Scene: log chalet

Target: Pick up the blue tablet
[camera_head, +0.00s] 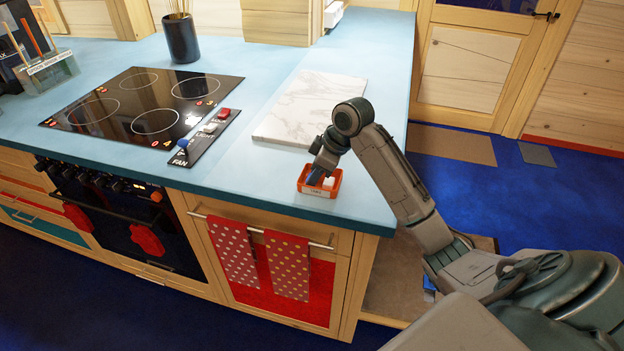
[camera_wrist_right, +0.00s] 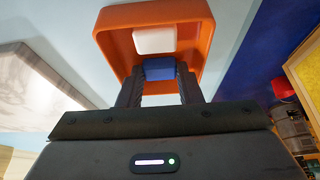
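The blue tablet (camera_wrist_right: 159,68) is a small blue block inside the orange tray (camera_wrist_right: 112,49), beside a white block (camera_wrist_right: 155,40). My right gripper (camera_wrist_right: 160,73) has one finger on each side of the blue tablet, and both fingertips appear to touch it. In the head view my right gripper (camera_head: 318,170) points down into the orange tray (camera_head: 320,193), near the counter's front edge. The blue tablet (camera_head: 313,176) shows there partly hidden by the gripper. I cannot tell whether it is lifted off the tray floor. My left gripper is not in view.
A marble board (camera_head: 310,108) lies on the blue counter (camera_head: 250,180) just behind the tray. A black hob (camera_head: 140,105) with a switch panel (camera_head: 205,138) is to the left. A dark utensil pot (camera_head: 181,40) stands farther back. Spotted towels (camera_head: 287,265) hang below.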

